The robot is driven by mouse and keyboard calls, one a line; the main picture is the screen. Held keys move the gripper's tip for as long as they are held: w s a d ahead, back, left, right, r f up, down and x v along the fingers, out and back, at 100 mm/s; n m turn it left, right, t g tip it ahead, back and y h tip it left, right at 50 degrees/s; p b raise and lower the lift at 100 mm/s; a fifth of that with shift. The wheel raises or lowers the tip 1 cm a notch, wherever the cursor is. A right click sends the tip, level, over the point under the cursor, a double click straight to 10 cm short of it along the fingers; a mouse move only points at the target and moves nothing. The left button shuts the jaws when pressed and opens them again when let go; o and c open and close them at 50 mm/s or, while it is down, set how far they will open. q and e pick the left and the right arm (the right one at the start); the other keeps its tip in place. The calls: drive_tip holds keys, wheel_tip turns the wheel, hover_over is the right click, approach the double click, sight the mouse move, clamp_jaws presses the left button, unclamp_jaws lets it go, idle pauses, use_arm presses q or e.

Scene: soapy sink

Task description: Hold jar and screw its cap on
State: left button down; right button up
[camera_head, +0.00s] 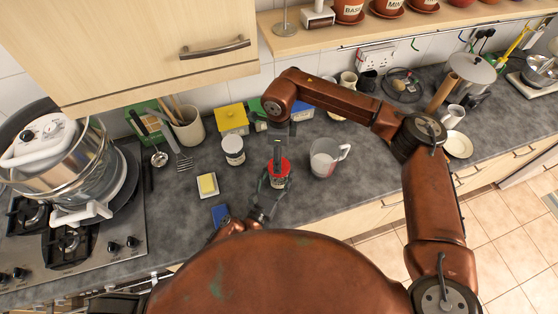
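The jar (279,183) stands upright on the dark worktop near the middle of the camera_head view, a small container mostly hidden by my grippers. The red cap (285,167) is at the top of the jar; whether it is seated on the thread cannot be made out. My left gripper (275,184) reaches in from below with its fingers around the jar's body and looks shut on it. My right gripper (278,158) points down from above, its dark fingers at the cap and covering part of it. Whether they are closed on the cap is too small to tell.
A white-lidded jar (233,150), a butter dish (207,185) and a blue sponge-like block (220,214) are to the left. A measuring jug (325,158) stands to the right. A yellow-lidded box (232,118) is behind.

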wheel_tip(320, 180, up, 6)
drive_tip(key=shift+f, duration=0.15)
use_arm(q)
drive_tip(key=c, duration=0.7)
unclamp_jaws()
drive_tip(key=shift+o, duration=0.2)
drive_tip(key=v, duration=1.2)
